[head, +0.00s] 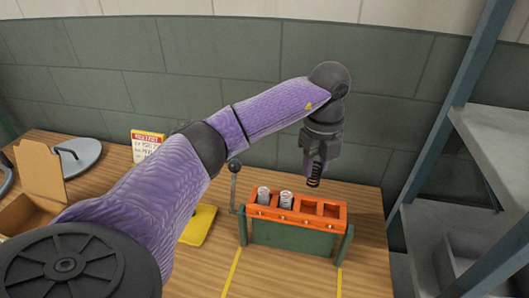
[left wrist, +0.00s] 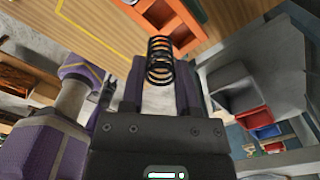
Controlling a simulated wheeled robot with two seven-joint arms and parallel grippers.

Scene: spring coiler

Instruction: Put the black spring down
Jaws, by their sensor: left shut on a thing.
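A black spring (head: 315,181) hangs upright in my left gripper (head: 315,165), which is shut on it. It also shows in the left wrist view (left wrist: 160,58), held between the two fingers. The spring is in the air above and behind the orange and green rack. The orange-topped rack (head: 293,222) has a row of compartments. Two grey springs (head: 264,195) stand in the left compartments, and the right compartments (head: 331,211) look empty. My right gripper is not in view.
A lever with a black ball (head: 234,166) stands at the rack's left end. A yellow tray (head: 199,226), a cardboard box (head: 38,175) and a small sign (head: 147,143) are on the wooden table (head: 370,245). Grey shelving (head: 495,150) stands at the right.

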